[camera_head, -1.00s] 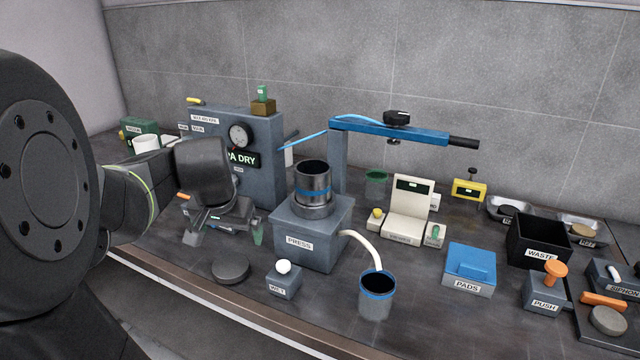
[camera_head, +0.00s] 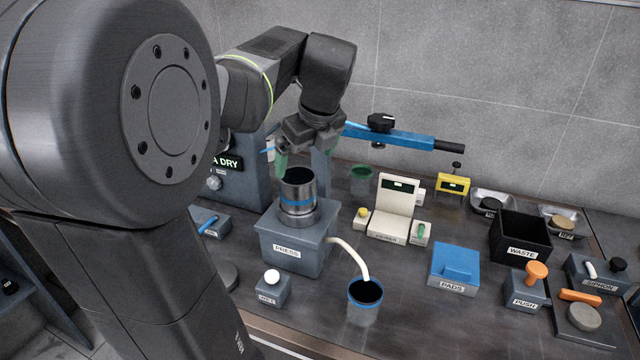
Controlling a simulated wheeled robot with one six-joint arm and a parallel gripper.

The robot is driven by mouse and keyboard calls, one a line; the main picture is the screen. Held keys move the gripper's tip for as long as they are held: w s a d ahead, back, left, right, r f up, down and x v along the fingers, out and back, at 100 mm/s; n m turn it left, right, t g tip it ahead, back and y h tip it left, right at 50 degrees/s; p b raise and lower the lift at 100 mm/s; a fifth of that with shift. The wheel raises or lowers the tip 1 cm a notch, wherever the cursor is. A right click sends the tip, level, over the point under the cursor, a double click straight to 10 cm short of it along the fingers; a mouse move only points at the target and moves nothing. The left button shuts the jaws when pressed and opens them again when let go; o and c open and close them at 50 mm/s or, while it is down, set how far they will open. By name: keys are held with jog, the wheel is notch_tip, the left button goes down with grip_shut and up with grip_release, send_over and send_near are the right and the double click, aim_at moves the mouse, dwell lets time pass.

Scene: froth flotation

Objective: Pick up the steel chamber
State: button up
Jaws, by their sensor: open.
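The steel chamber (camera_head: 298,198) is an open-topped metal cylinder with a blue band. It stands upright on the grey press block (camera_head: 288,255) labelled PRESS. My gripper (camera_head: 301,158) is above and just behind the chamber's rim in the picture, pointing down. It is open, with a green-tipped finger showing at its left; the other fingertip is hard to make out. Nothing shows between the fingers. I cannot tell the exact gap between the gripper and the chamber.
A blue clamp arm (camera_head: 400,137) reaches right behind my gripper. A white hose runs from the press to a blue-rimmed cup (camera_head: 365,300). A small MIX-like labelled block (camera_head: 272,290) stands in front. The scale (camera_head: 393,215), PADS box (camera_head: 455,270) and WASTE bin (camera_head: 521,240) stand right.

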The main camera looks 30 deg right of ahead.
aim_at(297, 188)
jog(key=shift+m, duration=0.7)
jog(key=x, duration=0.7)
jog(key=shift+w+d+f, duration=0.1)
jog(key=shift+w+d, duration=0.1)
jog(key=shift+d, duration=0.15)
jog(key=x, duration=0.3)
jog(key=p+x, duration=0.1)
jog(key=shift+w+a+f, duration=0.2)
jog(key=shift+w+a, duration=0.1)
jog(key=shift+w, duration=0.05)
jog(key=shift+w+f, duration=0.2)
jog(key=shift+f, duration=0.25)
jog(key=shift+r, duration=0.1)
jog(key=c, duration=1.6)
